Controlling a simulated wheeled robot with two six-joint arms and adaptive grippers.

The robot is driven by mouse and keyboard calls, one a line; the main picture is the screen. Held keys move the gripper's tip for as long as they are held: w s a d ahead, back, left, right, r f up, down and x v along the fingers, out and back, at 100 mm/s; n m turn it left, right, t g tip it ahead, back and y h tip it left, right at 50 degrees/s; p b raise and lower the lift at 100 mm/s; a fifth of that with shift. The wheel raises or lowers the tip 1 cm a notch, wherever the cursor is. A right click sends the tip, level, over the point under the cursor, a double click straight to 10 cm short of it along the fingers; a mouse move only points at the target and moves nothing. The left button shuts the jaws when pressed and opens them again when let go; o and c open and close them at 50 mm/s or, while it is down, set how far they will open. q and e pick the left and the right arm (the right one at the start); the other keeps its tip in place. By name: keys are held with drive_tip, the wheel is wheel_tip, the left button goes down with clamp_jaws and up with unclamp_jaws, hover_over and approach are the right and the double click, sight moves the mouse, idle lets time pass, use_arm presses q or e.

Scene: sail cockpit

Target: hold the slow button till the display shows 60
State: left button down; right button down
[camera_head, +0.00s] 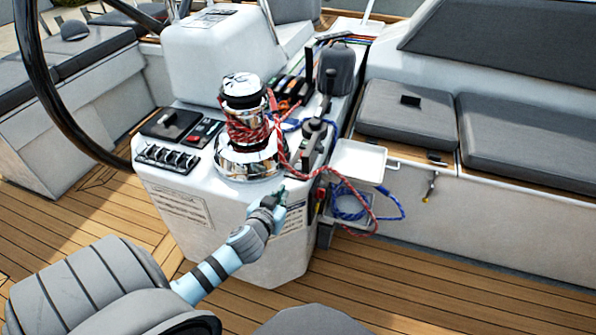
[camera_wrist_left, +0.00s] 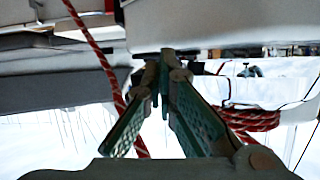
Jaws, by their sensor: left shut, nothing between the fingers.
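The winch console (camera_head: 225,225) stands in the middle of the head view. On its top left are a dark flat unit (camera_head: 170,124) and a small black panel with a red part (camera_head: 206,131). I cannot read a display or make out which part is the slow button. My left gripper (camera_head: 278,194) is shut and empty in front of the console's right side, to the lower right of the chrome winch (camera_head: 250,150). In the left wrist view its green fingertips (camera_wrist_left: 165,55) are together. My right gripper is not in view.
Red rope (camera_head: 248,128) wraps the winch and trails down to the right past my left gripper. A white tray (camera_head: 358,162) and blue rope (camera_head: 350,203) are right of it. A row of switches (camera_head: 167,158) is front left. A steering wheel (camera_head: 45,100) is left.

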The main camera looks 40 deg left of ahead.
sight(299, 167)
use_arm(q)
drive_tip(key=shift+t, duration=0.8)
drive_tip(key=r, duration=0.1)
drive_tip(key=w+r, duration=0.1)
drive_tip(key=r, duration=0.3)
drive_tip(key=shift+w+d, duration=0.1)
drive_tip(key=shift+w, duration=0.15)
drive_tip(key=shift+w, duration=0.1)
drive_tip(key=b+x, duration=0.2)
drive_tip(key=x, duration=0.7)
drive_tip(key=shift+f, duration=0.2)
drive_tip(key=shift+w, duration=0.35)
